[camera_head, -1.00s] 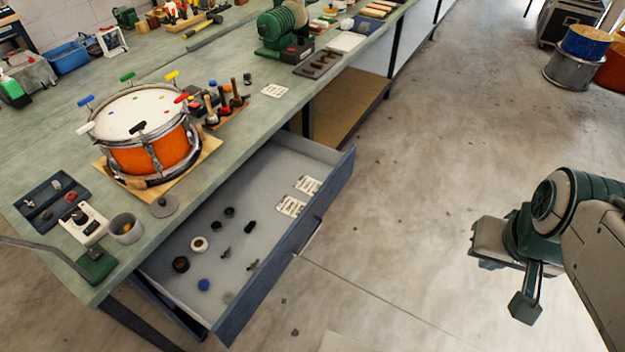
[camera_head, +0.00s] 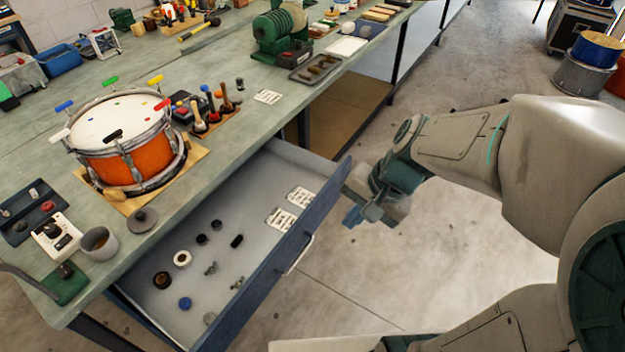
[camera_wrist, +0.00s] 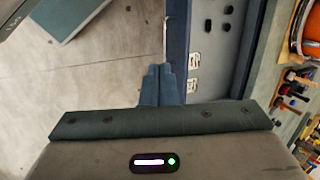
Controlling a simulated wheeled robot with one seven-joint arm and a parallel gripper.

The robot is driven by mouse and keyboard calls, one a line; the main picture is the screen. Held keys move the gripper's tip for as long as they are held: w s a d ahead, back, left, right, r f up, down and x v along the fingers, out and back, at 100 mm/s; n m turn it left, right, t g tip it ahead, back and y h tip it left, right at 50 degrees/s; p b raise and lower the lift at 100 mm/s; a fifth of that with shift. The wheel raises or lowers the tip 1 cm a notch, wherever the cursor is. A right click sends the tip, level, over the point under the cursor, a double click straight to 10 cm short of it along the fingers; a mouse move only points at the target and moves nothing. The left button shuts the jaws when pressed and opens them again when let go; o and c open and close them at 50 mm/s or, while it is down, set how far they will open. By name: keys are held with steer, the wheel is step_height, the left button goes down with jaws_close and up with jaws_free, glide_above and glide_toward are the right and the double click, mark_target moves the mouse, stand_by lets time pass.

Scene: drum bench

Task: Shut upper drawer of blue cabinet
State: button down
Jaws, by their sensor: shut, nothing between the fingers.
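The upper drawer (camera_head: 250,262) of the blue cabinet under the bench is pulled far out. Its blue front carries a pale bar handle (camera_head: 299,254). Several small parts and two white cards lie in it. My gripper (camera_head: 353,217) is shut and empty, just outside the drawer front near its far end. In the wrist view the shut blue fingertips (camera_wrist: 161,68) lie close beside the drawer front (camera_wrist: 177,35), with the handle (camera_wrist: 166,40) beyond them. I cannot tell whether they touch the front.
The bench top (camera_head: 190,205) above the drawer holds an orange drum (camera_head: 130,165), a grey cup (camera_head: 99,243) and tools. An open shelf (camera_head: 345,115) lies beyond the drawer. The floor (camera_head: 360,270) outside the drawer front is clear.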

steer(key=w+f+m+t+y+b, duration=0.1)
steer(key=w+f+m+y+b, duration=0.2)
steer(key=w+f+m, duration=0.7)
steer(key=m+t+b, duration=0.3)
steer(key=m, duration=0.6)
glide_toward(310, 224)
step_height(310, 224, down, 3)
steer(key=shift+w+a+f+p, duration=0.2)
steer(key=shift+w+a, duration=0.35)
steer(key=shift+a, duration=0.3)
steer(key=shift+w+a+f+p, duration=0.2)
steer(key=shift+w+a, duration=0.35)
steer(key=shift+a, duration=0.3)
